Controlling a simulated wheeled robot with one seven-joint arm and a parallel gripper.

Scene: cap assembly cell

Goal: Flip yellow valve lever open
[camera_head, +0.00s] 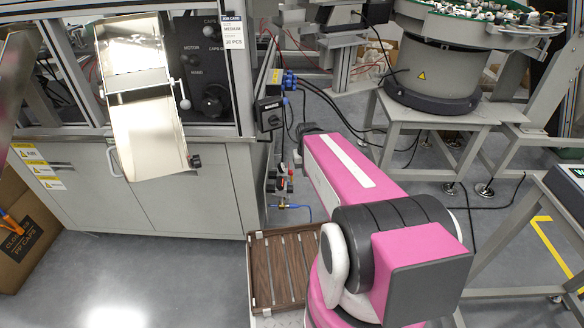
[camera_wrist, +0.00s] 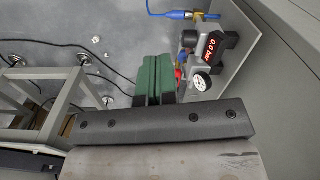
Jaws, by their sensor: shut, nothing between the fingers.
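The pneumatic unit on the cabinet's side shows in the wrist view with a red 0.0 bar display (camera_wrist: 213,45), a round white gauge (camera_wrist: 201,82) and a blue hose fitting (camera_wrist: 178,14). In the head view the unit (camera_head: 280,184) is small, with red and yellowish bits low on the cabinet's right side. I cannot make out the yellow lever clearly in either view. My gripper (camera_wrist: 156,60) has green fingers shut together, empty, just left of the gauge in the wrist view. A small red part shows beside the fingers, partly hidden. In the head view my gripper is not clearly visible.
Black cables (camera_head: 335,112) run behind my arm. A brown slatted tray (camera_head: 262,275) lies below. A grey stand (camera_wrist: 50,105) is at left in the wrist view.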

